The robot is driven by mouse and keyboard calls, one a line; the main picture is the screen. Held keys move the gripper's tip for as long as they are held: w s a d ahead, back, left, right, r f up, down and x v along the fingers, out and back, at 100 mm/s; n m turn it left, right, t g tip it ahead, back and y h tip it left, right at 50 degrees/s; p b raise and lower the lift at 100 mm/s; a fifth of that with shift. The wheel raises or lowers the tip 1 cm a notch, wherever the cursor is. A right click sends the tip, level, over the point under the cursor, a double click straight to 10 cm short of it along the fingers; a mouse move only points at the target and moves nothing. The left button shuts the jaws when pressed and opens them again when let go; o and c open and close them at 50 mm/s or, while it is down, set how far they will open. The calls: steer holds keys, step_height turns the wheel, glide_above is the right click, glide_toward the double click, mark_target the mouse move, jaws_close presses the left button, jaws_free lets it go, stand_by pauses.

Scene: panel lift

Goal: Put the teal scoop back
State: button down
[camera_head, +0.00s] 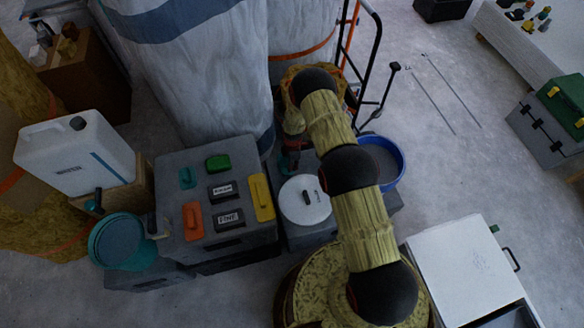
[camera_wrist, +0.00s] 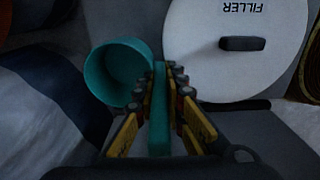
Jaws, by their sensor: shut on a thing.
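The teal scoop (camera_wrist: 118,68) shows in the wrist view, its round cup at the left and its straight handle between my fingers. My gripper (camera_wrist: 161,88) is shut on that handle. In the head view a small piece of teal (camera_head: 283,162) shows below my gripper (camera_head: 291,146), and the rest of the scoop is hidden or too small to tell. The scoop is beside the round white lid marked FILLER (camera_wrist: 232,72), which also shows in the head view (camera_head: 298,212). I cannot tell whether the scoop touches anything below it.
A grey box (camera_head: 172,233) left of the lid carries several coloured pieces. A teal pail (camera_head: 118,241) and a white canister (camera_head: 75,150) stand further left. A blue tub (camera_head: 401,160) is right of my arm. Tall wrapped columns (camera_head: 205,75) rise behind. Open floor lies at the right.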

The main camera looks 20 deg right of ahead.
steer(key=shift+w+f, duration=0.1)
steer(key=shift+f, duration=0.3)
steer(key=c, duration=1.8)
jaws_free()
steer(key=shift+r, duration=0.1)
steer(key=shift+c, duration=0.2)
